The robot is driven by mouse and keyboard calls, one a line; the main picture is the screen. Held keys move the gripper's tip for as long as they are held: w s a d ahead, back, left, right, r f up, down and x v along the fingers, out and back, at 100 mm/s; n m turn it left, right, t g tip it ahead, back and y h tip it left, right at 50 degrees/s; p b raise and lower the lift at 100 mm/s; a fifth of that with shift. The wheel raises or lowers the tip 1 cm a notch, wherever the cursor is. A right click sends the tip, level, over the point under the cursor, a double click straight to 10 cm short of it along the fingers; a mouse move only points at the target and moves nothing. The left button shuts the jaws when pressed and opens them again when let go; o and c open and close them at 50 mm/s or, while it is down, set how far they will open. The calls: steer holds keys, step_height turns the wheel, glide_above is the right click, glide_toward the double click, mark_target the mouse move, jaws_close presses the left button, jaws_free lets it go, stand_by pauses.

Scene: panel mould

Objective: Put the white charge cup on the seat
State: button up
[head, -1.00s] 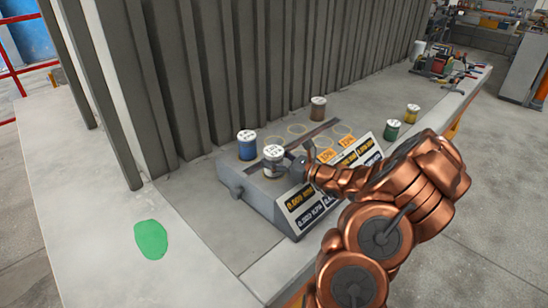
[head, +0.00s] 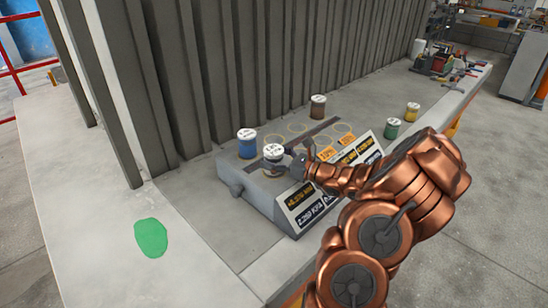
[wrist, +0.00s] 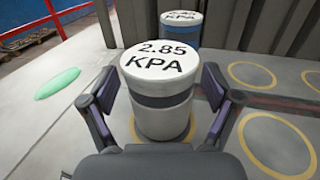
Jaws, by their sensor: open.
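The white charge cup (head: 273,155) stands upright on the near left part of the sloped-front console. In the wrist view the white cup (wrist: 160,105) has a dark band and "2.85 KPA" on its lid. A yellow ring seat (wrist: 134,132) shows on both sides of its base, so the cup stands in or over it; the rest of the ring is hidden. My gripper (wrist: 160,115) is open, with one finger on each side of the cup and narrow gaps showing. In the head view my gripper (head: 289,160) is partly hidden by the arm.
A blue cup (head: 247,145) stands just behind the white one. A brown cup (head: 318,107) is at the console's back. Green (head: 392,129) and yellow (head: 412,112) cups stand to the right. Other rings (wrist: 278,145) are empty. A ribbed wall (head: 250,70) rises behind.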

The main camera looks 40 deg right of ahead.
steer(key=b+v, duration=0.3)
steer(key=v, duration=0.9)
steer(key=a+n+g+y, duration=0.1)
steer(key=a, duration=0.1)
steer(key=w+a+r+n+y, duration=0.1)
steer(key=a, duration=0.2)
steer(key=a+r+n+g, duration=0.1)
steer(key=a, duration=0.1)
steer(key=shift+w+a+n+g+y, duration=0.3)
steer(key=shift+w+a+n+y, duration=0.05)
steer(key=shift+a+n+y, duration=0.05)
steer(key=s+a+n+g, duration=0.3)
steer(key=a+n+g, duration=0.15)
steer(key=a, duration=0.45)
steer(key=s+a+n+g+y, duration=0.1)
steer(key=s+a+n+g, duration=0.4)
steer(key=a, duration=0.4)
steer(key=s+a+n+g, duration=0.25)
steer(key=a+n, duration=0.35)
steer(key=a, duration=0.3)
steer(key=s+a+f+n+g+h, duration=0.1)
steer(key=s+a+n+g+h, duration=0.3)
steer(key=s, duration=0.3)
steer(key=s+d+n+h, duration=0.6)
steer(key=s+d+n, duration=0.1)
steer(key=s, duration=0.3)
steer(key=shift+d+n+h, duration=0.15)
steer(key=shift+n+h, duration=0.25)
steer(key=shift+n, duration=0.15)
steer(key=shift+f, duration=0.1)
